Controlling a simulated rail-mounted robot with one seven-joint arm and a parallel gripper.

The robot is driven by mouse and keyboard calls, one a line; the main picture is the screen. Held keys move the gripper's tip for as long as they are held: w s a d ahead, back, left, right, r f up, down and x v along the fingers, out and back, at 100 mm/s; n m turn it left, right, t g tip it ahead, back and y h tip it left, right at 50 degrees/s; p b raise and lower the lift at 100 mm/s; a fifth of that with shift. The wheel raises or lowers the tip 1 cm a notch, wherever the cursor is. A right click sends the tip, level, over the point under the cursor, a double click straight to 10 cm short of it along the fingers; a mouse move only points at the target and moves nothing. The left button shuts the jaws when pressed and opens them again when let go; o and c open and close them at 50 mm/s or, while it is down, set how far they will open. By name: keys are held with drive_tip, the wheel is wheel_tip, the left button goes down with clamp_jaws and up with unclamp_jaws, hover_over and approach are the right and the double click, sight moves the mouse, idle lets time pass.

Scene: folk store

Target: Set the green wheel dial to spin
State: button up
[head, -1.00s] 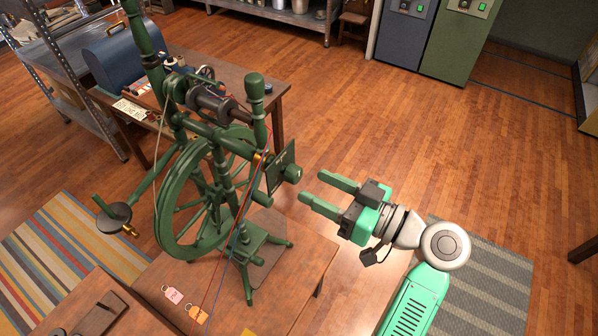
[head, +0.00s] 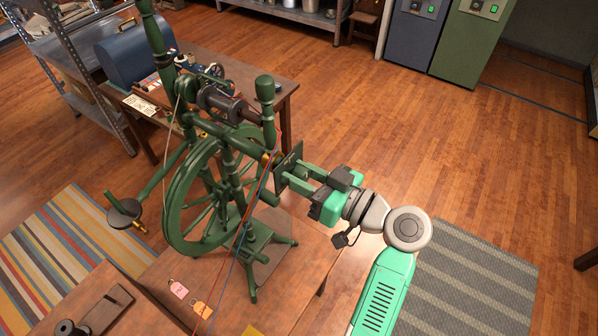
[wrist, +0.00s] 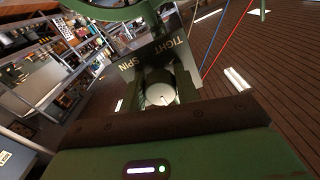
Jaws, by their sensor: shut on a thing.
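The green spinning wheel (head: 172,200) stands on a wooden table. Its dark dial plate (head: 292,157) faces right, toward my gripper. My gripper (head: 290,178) reaches in from the right, with its green fingers shut on the green dial knob. The wrist view shows the round end of the knob (wrist: 160,95) between the fingers, with a small pale mark on it. The plate behind it (wrist: 150,62) carries the words TIGHT and SPIN. I cannot tell which word the mark points to. The fingers hide most of the knob in the head view.
Red and blue threads hang down just left of the dial plate. A pink tag (head: 179,289) and an orange tag (head: 202,310) lie on the table (head: 300,270). A second table with a blue box (head: 133,68) stands behind. Open floor lies to the right.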

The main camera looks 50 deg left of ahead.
drive_tip(key=m+p, duration=0.1)
drive_tip(key=m, duration=0.1)
drive_tip(key=m+p, duration=0.1)
drive_tip(key=m, duration=0.1)
drive_tip(key=m+p, duration=0.2)
drive_tip(key=shift+r, duration=0.25)
drive_tip(key=m+p, duration=0.5)
drive_tip(key=m, duration=0.1)
drive_tip(key=shift+r+m, duration=0.1)
drive_tip(key=shift+m, duration=0.2)
drive_tip(key=m+p, duration=0.5)
drive_tip(key=m, duration=0.1)
drive_tip(key=shift+p, duration=0.35)
drive_tip(key=shift+m+p, duration=1.65)
drive_tip(key=shift+m, duration=0.85)
drive_tip(key=shift+f, duration=0.2)
drive_tip(key=o, duration=1)
